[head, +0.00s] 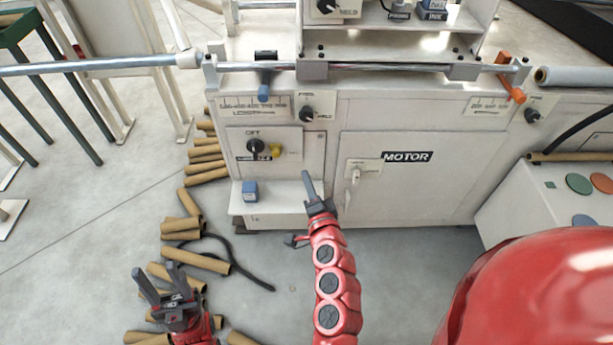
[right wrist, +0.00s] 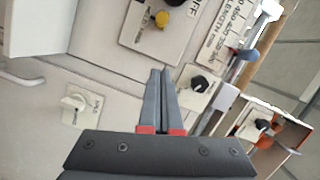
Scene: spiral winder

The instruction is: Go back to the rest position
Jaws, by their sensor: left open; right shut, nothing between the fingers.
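My left gripper (head: 156,278) is low at the left of the head view, above the floor and the loose cardboard tubes. Its two dark fingers are spread, with nothing between them. My right gripper (head: 308,182) is near the middle of the head view, in front of the white machine cabinet (head: 400,190), between the OFF switch panel and the MOTOR door. In the right wrist view its fingers (right wrist: 160,78) lie together and hold nothing. The cabinet panel is behind them, with a black knob (right wrist: 200,86) and a pale door handle (right wrist: 75,102). I cannot tell whether the fingertips touch the panel.
Several cardboard tubes (head: 196,261) and a black cable (head: 252,279) lie on the floor at left. A small shelf (head: 280,199) holding a blue block (head: 250,190) juts from the cabinet. A button box (head: 535,209) stands at right. A long metal bar (head: 100,67) reaches left.

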